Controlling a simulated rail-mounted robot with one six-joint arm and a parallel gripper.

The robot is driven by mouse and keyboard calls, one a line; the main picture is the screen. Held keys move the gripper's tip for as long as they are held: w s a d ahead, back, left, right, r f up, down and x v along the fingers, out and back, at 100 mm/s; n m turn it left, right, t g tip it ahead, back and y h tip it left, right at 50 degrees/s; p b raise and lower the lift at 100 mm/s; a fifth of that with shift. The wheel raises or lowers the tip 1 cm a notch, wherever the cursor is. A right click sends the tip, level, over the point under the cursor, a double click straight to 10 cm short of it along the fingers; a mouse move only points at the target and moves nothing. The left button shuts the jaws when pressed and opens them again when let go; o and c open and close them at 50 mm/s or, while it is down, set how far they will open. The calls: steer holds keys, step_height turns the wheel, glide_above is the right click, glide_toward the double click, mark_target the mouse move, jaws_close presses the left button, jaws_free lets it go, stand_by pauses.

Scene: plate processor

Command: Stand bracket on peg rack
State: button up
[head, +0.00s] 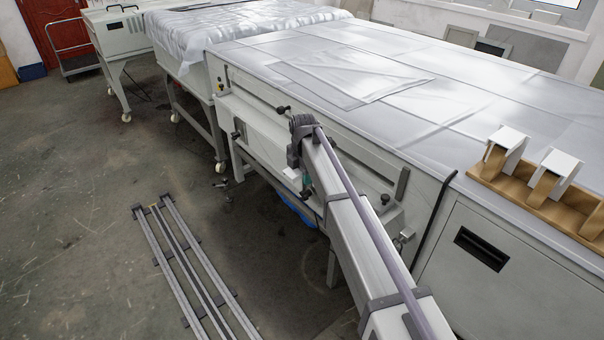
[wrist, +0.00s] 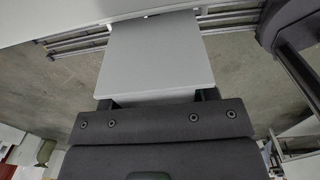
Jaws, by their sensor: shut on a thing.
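In the wrist view, my gripper (wrist: 157,97) is shut on a pale grey, flat-faced bracket (wrist: 155,52), which sticks out beyond the dark fingers. In the head view, the arm reaches out beside the long machine, and its gripper end is mostly hidden behind the wrist, so the held bracket cannot be made out clearly there. The wooden peg rack (head: 566,208) sits on the machine top at the right edge of the head view, partly cut off. Two white brackets (head: 508,138) (head: 561,165) stand on its pegs. The held bracket is well left of the rack.
The long machine (head: 480,225) has a flat top covered with clear sheeting (head: 350,75). Black knobs and a ledge stick out from its side near my arm. Metal rails (head: 180,255) lie on the floor at left. The floor (head: 80,200) around them is mostly free.

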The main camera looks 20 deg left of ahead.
steer(key=shift+r+p, duration=2.3)
steer(key=shift+r, duration=0.2)
